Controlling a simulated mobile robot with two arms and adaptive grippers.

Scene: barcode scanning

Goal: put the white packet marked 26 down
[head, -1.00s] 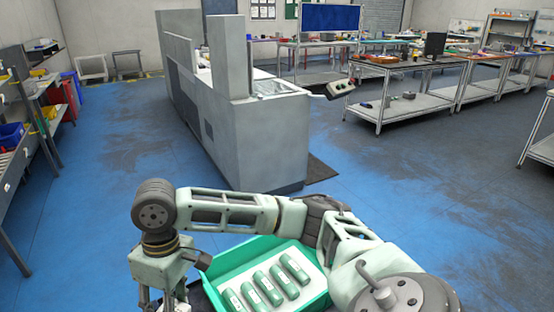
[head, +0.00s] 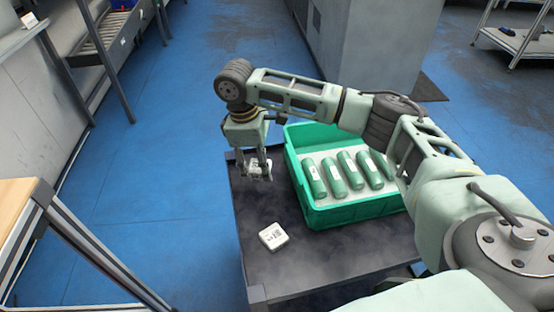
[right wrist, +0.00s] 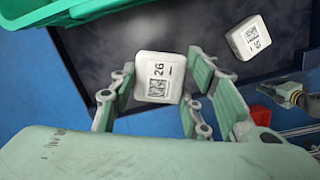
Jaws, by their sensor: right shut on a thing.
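The white packet marked 26 (right wrist: 158,78) is a small rounded block with a printed code. It sits between the fingers of my right gripper (right wrist: 160,88), which is shut on it. In the head view the right gripper (head: 257,174) points down with the packet near the left edge of the dark table (head: 330,250). The fingers partly hide the packet there, and I cannot tell its exact height over the table. A second white packet (head: 273,236) lies on the table nearer the front; it also shows in the right wrist view (right wrist: 250,38).
A green crate (head: 352,214) with several green cylinders (head: 337,178) in a white insert stands on the table, right of the gripper. Bare table lies between the crate and the second packet. Blue floor lies left of the table.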

